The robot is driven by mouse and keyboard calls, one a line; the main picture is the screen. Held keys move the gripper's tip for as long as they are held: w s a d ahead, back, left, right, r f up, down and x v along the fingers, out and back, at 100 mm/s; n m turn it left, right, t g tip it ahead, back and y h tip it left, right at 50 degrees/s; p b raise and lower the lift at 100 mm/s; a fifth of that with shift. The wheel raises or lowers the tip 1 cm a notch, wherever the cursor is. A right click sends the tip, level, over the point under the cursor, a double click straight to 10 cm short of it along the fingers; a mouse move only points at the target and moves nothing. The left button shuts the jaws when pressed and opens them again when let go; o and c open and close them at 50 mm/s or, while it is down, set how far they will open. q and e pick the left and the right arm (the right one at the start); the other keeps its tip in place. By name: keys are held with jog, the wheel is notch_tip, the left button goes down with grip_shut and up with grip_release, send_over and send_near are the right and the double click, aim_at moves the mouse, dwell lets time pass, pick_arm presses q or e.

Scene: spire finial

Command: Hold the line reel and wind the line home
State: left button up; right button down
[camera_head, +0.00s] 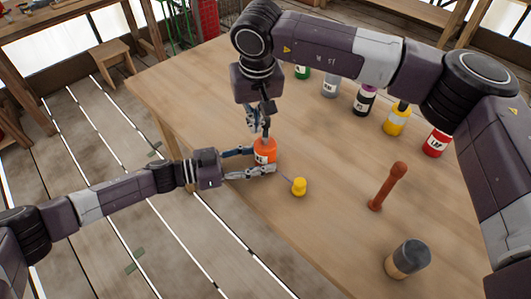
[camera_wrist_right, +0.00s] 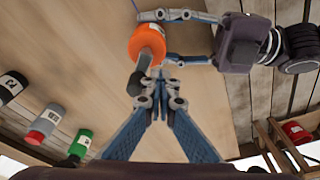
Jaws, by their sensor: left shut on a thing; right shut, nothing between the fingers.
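The line reel (camera_head: 265,146) is an orange, bottle-like body with a white label, upright at the table's left edge. My left gripper (camera_head: 264,161) is shut around its sides. In the right wrist view the reel (camera_wrist_right: 146,38) shows its orange top and a grey crank with a dark knob (camera_wrist_right: 137,84). My right gripper (camera_head: 262,125) is above the reel. In the wrist view its fingertips (camera_wrist_right: 160,88) are together and empty, close beside the crank; whether they touch it I cannot tell. A yellow piece (camera_head: 299,187) stands just right of the reel, with a thin line toward it.
A reddish-brown peg-like tool (camera_head: 388,186) and a dark-topped cylinder (camera_head: 407,259) stand on the table (camera_head: 330,230) to the right. Several labelled bottles, including a yellow one (camera_head: 397,120) and a red one (camera_head: 436,142), line the back. The table's near middle is mostly clear.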

jog(key=shift+w+d, duration=0.3)
jog(key=shift+w, duration=0.1)
jog(key=shift+w+d, duration=0.1)
jog(key=shift+d, duration=0.05)
dwell(0.4)
jog(key=shift+w+d, duration=0.2)
jog(key=shift+d, duration=0.2)
dwell(0.6)
jog(key=shift+d, duration=0.25)
jog(key=shift+w+a, duration=0.15)
jog(key=shift+a, duration=0.3)
pick_arm(q)
jog(key=shift+f, duration=0.1)
pick_arm(e)
jog(key=shift+r, duration=3.5)
pick_arm(q)
jog(key=o, duration=0.9)
jog(key=shift+o, duration=0.2)
